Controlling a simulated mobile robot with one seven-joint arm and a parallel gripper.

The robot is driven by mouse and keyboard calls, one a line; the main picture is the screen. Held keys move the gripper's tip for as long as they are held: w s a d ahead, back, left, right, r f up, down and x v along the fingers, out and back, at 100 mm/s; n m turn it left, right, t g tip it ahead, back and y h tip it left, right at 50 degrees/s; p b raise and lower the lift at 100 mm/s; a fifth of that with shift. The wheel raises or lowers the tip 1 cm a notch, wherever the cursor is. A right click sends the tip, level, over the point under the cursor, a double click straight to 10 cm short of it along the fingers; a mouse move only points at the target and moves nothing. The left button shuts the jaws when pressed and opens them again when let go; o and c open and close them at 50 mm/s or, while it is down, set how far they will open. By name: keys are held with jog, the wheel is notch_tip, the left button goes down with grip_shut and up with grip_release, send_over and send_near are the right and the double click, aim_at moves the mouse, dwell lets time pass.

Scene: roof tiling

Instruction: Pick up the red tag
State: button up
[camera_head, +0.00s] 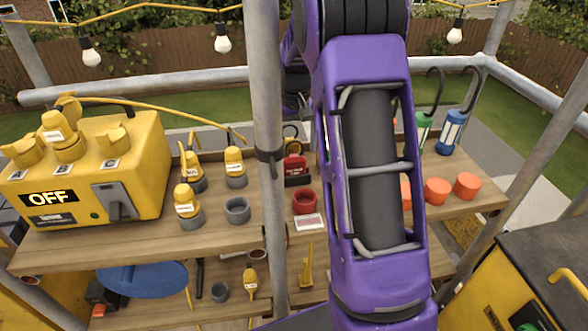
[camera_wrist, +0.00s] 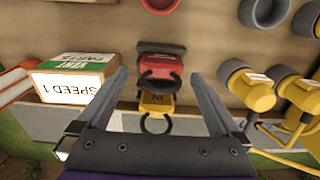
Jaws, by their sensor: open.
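The red tag (camera_wrist: 160,62) is in the upper middle of the wrist view, with a dark clip-like loop at its lower edge and a dark block behind it. In the head view, a red piece (camera_head: 295,163) that looks like it stands on the upper shelf, just right of the grey pole. A yellow tag (camera_wrist: 157,103) with a similar loop is just below it in the wrist view. My gripper (camera_wrist: 158,75) is open and empty. Its fingers lie on either side of the tags in the picture; contact is not visible. My arm hides part of the shelf in the head view.
A white-faced box marked SPEED 1 (camera_wrist: 67,88) is close to the left finger. Yellow plugs (camera_wrist: 250,90) and grey sockets are at right. The upright pole (camera_head: 266,120) stands before the shelf. A red ring (camera_head: 305,202) sits nearer the front edge.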

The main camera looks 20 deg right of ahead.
aim_at(294, 155)
jog(key=f, duration=0.3)
jog(key=f+b, duration=0.1)
jog(key=f, duration=0.2)
jog(key=shift+w+a+f, duration=0.1)
jog(key=shift+w+f, duration=0.1)
jog(key=shift+f, duration=0.1)
jog(key=shift+r, duration=0.15)
jog(key=c, duration=1.3)
